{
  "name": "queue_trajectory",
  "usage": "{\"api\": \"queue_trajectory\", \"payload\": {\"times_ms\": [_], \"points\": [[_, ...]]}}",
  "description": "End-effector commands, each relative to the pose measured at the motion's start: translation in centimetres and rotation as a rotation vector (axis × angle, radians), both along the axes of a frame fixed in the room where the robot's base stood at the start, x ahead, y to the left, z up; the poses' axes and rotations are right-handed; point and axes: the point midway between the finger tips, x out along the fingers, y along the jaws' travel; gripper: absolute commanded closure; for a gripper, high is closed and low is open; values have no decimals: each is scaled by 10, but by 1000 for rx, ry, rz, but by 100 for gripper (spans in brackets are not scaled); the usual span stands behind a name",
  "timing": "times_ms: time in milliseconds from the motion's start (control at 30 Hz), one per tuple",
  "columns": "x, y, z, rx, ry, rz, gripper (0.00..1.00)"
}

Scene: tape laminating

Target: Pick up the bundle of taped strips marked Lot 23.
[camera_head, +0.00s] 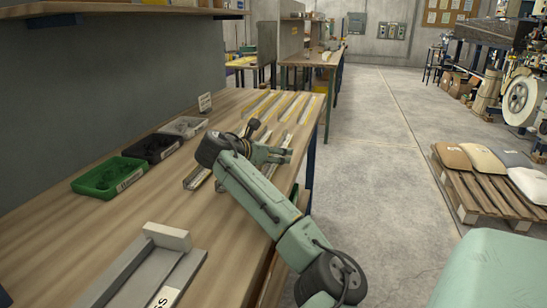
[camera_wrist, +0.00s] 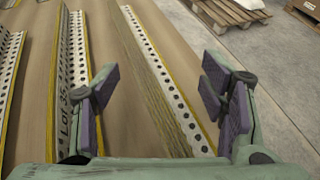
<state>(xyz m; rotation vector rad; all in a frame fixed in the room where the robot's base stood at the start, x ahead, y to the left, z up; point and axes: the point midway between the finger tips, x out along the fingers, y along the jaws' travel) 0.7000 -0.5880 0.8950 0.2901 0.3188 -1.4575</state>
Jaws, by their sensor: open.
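Several long perforated strips with yellow edges lie on the wooden table, some in the back row (camera_head: 262,104). In the wrist view, one strip (camera_wrist: 163,80) lies below and between the fingers of my gripper (camera_wrist: 165,88). Left of it, another strip bundle (camera_wrist: 77,45) carries a white label (camera_wrist: 66,122) reading "LOT"; its number is not clear, and my left finger covers part of that bundle. More strips show at the far left edge. In the head view my gripper (camera_head: 268,143) is over the table among the strips, open and empty.
Green (camera_head: 108,180), black (camera_head: 153,148) and pale (camera_head: 184,126) bins line the table's wall side. A small sign (camera_head: 205,102) stands behind them. A grey tray-like fixture (camera_head: 130,278) is in the foreground. A pallet (camera_head: 480,195) with sacks stands on the floor at right.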

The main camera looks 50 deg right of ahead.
Motion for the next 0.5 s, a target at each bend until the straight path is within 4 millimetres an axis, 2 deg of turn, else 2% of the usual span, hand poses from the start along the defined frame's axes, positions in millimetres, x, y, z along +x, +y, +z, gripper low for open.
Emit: {"api": "queue_trajectory", "payload": {"times_ms": [133,500], "points": [[0,0,0,0,0,0,35],[0,1,0,0,0,1,60]]}}
